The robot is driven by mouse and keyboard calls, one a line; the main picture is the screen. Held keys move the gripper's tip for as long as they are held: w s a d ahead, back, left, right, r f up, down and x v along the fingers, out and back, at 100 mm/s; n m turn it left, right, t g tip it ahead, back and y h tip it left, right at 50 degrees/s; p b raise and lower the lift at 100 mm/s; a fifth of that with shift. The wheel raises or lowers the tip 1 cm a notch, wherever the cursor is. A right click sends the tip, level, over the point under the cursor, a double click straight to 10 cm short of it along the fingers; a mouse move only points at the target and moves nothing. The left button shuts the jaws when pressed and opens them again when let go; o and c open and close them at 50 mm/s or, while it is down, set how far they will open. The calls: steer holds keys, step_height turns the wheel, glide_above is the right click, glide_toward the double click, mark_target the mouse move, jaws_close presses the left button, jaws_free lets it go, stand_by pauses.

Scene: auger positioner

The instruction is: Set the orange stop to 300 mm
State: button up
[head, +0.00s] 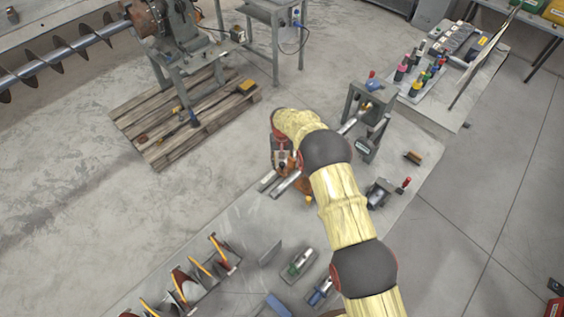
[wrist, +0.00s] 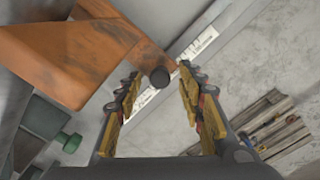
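The orange stop (wrist: 75,50), a worn block, fills the upper left of the wrist view. A round dark knob (wrist: 159,77) is at its right corner. My gripper (wrist: 159,74) is open, and the knob appears between its padded fingertips; I cannot tell whether they touch it. A pale rail with a printed scale strip (wrist: 201,43) runs diagonally behind the fingers. Its numbers are too small to read. In the head view my arm hides much of the stop; an orange part (head: 304,186) shows beside the rail (head: 287,183).
A green knob (wrist: 70,142) is left of the fingers in the wrist view. In the head view, a grey stand (head: 370,105) is at the rail's far end, and a clamp with a red handle (head: 385,192) is right of my arm. A wooden pallet (head: 165,140) lies on the floor.

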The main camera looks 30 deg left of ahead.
steer(key=shift+f, duration=0.1)
steer(key=shift+c, duration=1)
steer(key=c, duration=0.7)
jaws_close()
